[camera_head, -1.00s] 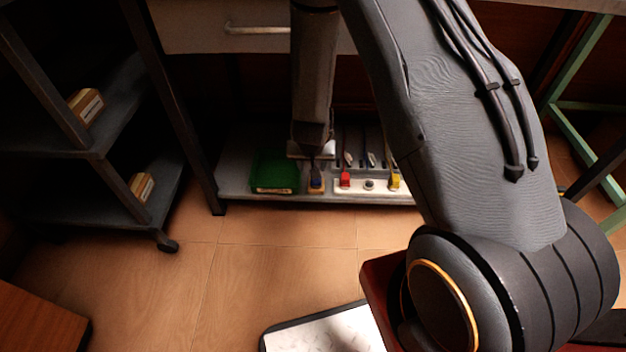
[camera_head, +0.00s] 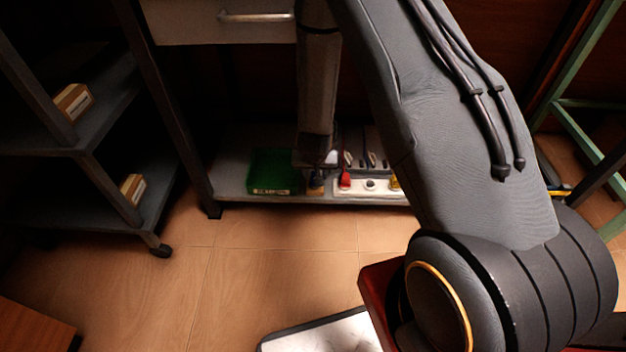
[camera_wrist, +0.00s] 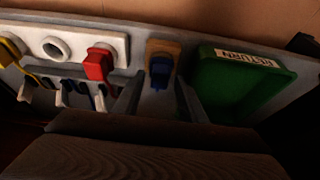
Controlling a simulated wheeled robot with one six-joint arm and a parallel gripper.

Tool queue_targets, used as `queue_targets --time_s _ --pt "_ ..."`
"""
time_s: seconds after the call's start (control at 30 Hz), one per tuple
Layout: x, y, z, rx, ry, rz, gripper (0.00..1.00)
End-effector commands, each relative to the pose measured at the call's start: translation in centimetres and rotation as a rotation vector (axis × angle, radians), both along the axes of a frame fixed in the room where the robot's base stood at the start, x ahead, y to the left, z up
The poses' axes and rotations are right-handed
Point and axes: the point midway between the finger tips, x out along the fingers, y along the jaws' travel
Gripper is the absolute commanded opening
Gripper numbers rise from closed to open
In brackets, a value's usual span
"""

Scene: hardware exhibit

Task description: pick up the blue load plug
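The blue load plug (camera_wrist: 161,70) sits upright in a tan holder (camera_wrist: 163,46) on the low grey shelf. In the wrist view my gripper (camera_wrist: 159,90) is open, with one finger on each side of the plug's line. The plug shows between and just beyond the fingertips; I cannot tell if they touch it. In the head view my gripper (camera_head: 316,160) is low over the tan holder (camera_head: 316,189), and it mostly hides the plug.
A green tray labelled RETURN (camera_wrist: 235,85) stands close beside the holder; it also shows in the head view (camera_head: 271,188). On the other side is a white socket strip (camera_head: 357,191) with a red plug (camera_head: 345,180) and a yellow plug. A drawer front (camera_head: 200,22) is above.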

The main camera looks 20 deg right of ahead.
Motion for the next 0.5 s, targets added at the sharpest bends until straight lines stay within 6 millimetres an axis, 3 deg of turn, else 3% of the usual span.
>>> queue_targets --time_s 0.03,0.2,0.5 --pt "-0.01 0.01 0.01 0.000 0.000 0.000 0.29" --pt "-0.02 0.04 0.01 0.000 0.000 0.000 0.00" --pt "-0.01 0.06 0.45 0.000 0.000 0.000 0.00"
